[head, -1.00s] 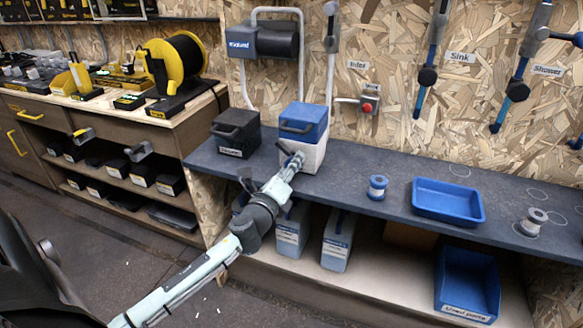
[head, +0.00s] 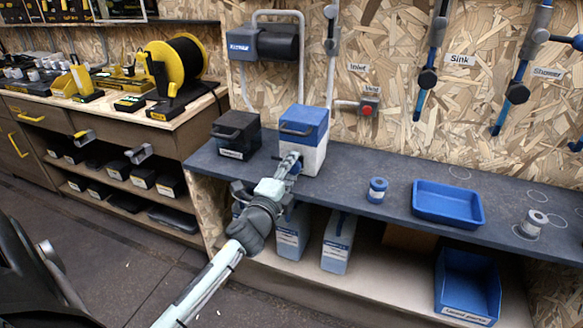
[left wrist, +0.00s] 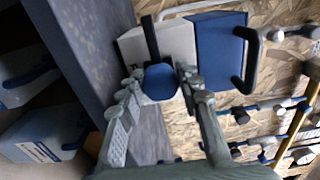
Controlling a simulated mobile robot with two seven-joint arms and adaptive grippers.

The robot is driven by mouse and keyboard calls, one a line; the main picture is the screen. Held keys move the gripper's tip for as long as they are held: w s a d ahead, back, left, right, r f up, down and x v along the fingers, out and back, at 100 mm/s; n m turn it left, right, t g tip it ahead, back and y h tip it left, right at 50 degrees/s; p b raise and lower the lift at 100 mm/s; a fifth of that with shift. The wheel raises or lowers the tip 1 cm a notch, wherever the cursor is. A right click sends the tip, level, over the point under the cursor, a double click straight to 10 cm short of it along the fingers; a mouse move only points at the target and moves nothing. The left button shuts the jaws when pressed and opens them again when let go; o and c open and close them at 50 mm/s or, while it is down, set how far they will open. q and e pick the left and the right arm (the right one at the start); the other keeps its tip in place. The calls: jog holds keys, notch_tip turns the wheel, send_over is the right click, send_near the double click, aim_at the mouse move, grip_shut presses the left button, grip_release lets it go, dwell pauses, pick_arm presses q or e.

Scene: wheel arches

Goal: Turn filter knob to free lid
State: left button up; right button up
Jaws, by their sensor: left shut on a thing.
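The filter housing is a box with a white body (head: 312,159) and a blue lid (head: 304,121) with a dark handle; it stands on the dark counter. In the left wrist view the lid (left wrist: 216,50) and white body (left wrist: 177,46) show sideways. A round blue knob (left wrist: 160,83) is on the front of the white body. My left gripper (head: 291,161) reaches the box's front. In the left wrist view its fingers (left wrist: 161,78) are shut on the knob, one on each side. A black bar (left wrist: 151,38) shows beside the knob. My right gripper is not in view.
A black box (head: 237,136) stands left of the filter. To its right on the counter (head: 340,172) are a small blue-white cartridge (head: 377,190), a blue tray (head: 447,203) and another cartridge (head: 532,223). Pipes (head: 331,75) and a red button (head: 368,109) are on the wall behind.

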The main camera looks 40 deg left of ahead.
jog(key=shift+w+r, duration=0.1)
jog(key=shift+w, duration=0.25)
pick_arm(q)
jog(key=o, duration=1.2)
jog(key=shift+c, duration=0.2)
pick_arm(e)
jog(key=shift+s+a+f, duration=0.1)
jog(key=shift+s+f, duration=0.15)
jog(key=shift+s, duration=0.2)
pick_arm(q)
jog(key=shift+f, duration=0.1)
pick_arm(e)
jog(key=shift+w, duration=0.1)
